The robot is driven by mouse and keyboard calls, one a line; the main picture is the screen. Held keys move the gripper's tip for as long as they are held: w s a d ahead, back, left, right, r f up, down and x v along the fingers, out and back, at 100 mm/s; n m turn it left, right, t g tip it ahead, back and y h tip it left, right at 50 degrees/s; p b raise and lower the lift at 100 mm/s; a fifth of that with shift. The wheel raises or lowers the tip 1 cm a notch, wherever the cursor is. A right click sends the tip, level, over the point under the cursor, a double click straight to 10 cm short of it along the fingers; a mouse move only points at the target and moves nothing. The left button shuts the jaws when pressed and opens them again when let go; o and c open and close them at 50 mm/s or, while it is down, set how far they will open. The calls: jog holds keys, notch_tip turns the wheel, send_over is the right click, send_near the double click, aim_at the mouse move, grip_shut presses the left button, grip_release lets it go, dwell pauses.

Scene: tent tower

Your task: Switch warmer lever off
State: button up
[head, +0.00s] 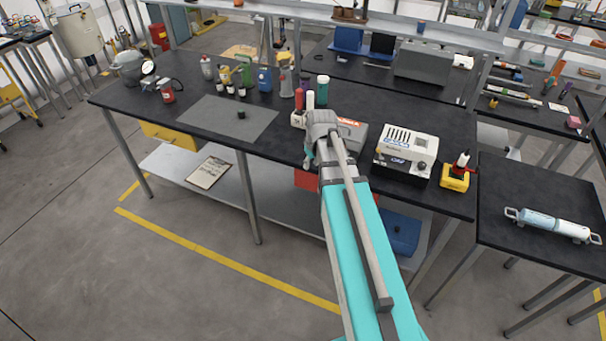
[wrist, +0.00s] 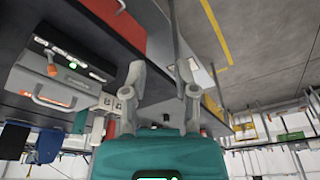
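A grey box with an orange label (head: 354,128) stands on the long black bench, partly behind my arm in the head view. I take it as the warmer. In the wrist view a grey box with a silver handle (wrist: 48,88) shows at the left, with a dark front panel (wrist: 78,64) bearing a small green light.
A white and black machine (head: 407,150) and a yellow-based holder (head: 456,175) stand to the right. A grey mat (head: 222,122) lies left. An orange-red bin (wrist: 118,18) is under the bench. Floor in front is clear.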

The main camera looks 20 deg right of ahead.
jog(key=shift+g, duration=0.3)
jog(key=shift+s+a+f, duration=0.15)
jog(key=shift+s+a, duration=0.55)
jog(key=shift+a, duration=0.35)
jog(key=shift+s+a+f, duration=0.15)
jog(key=shift+s+a, duration=0.55)
jog(key=shift+a, duration=0.3)
jog(key=s+a+f+m+g+b, duration=0.1)
jog(key=s+a+m, duration=0.1)
jog(key=s+a, duration=0.7)
jog(key=shift+s+a+f+g+b, duration=0.2)
jog(key=shift+f+g+b, duration=0.1)
jog(key=shift+g+b, duration=0.1)
